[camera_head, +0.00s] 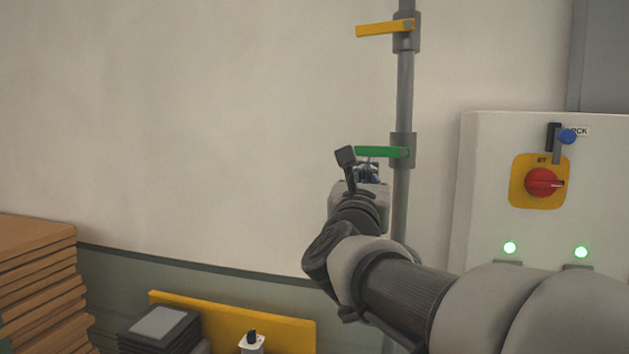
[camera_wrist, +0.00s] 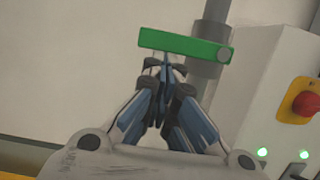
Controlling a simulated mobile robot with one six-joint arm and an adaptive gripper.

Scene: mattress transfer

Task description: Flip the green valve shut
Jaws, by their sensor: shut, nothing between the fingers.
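The green valve handle (camera_head: 380,152) sticks out to the left from its grey valve body (camera_head: 403,150) on a vertical grey pipe, crosswise to the pipe. In the wrist view the green handle (camera_wrist: 183,46) lies just beyond my fingertips, tilted slightly in the picture. My gripper (camera_head: 367,168) is shut and empty, just below the handle in the head view. Its fingertips (camera_wrist: 165,66) come close under the handle's middle; I cannot tell whether they touch it. My wrist hides part of the pipe below the valve.
A yellow valve handle (camera_head: 384,28) sits higher on the same pipe. A white control box (camera_head: 490,225) with a red knob (camera_head: 541,182) stands to the right. Stacked brown boards (camera_head: 35,280) are at lower left. The wall left of the pipe is clear.

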